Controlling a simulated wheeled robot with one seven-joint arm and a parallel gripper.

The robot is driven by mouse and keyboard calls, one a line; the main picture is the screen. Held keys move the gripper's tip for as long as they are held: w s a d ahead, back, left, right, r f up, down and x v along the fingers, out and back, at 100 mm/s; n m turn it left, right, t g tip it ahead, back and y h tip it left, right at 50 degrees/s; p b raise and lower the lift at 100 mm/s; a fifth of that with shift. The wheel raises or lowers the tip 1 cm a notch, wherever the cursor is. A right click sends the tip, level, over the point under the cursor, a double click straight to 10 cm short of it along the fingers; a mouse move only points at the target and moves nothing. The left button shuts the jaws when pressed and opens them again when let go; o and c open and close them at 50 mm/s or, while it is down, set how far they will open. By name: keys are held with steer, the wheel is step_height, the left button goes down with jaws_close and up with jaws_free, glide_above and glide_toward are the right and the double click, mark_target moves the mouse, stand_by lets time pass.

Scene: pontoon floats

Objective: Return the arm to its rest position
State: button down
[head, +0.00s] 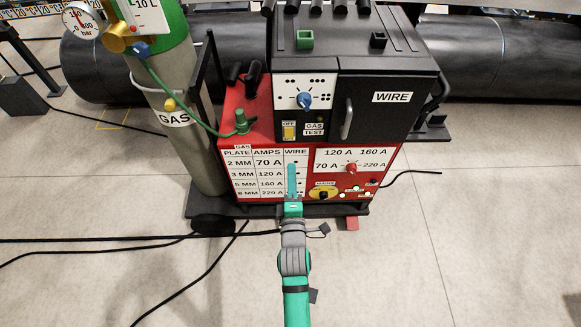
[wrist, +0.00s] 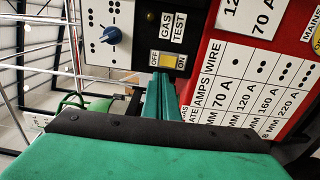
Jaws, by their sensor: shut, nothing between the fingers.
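My gripper (head: 292,182) is teal and reaches up from the bottom middle of the head view, in front of the red lower panel of a welding machine (head: 260,125). Its fingers are together and hold nothing. In the wrist view my gripper (wrist: 163,85) points at the panel, just below the yellow gas test switch (wrist: 168,60). Whether the fingertips touch the panel I cannot tell. The arm is stretched out toward the machine and hides part of the printed plate table (head: 255,170).
A gas cylinder (head: 180,150) with a pressure gauge (head: 82,20) stands left of the machine, joined by a green hose. Black cables (head: 140,240) lie on the floor at left. Large dark pipes (head: 490,65) lie behind. The floor at right (head: 490,240) is mostly clear.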

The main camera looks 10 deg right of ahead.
stand_by(0.6)
steer(key=s+a+m+g, duration=0.1)
steer(key=s+m, duration=0.7)
steer(key=s, duration=0.9)
steer(key=s+a+m+g+y, duration=0.1)
steer(key=s+a+m, duration=0.3)
steer(key=s+m, duration=0.5)
steer(key=s, duration=0.9)
steer(key=shift+s+a+f+g+y, duration=0.2)
steer(key=shift+a+f+g+y, duration=0.1)
steer(key=shift+g, duration=0.1)
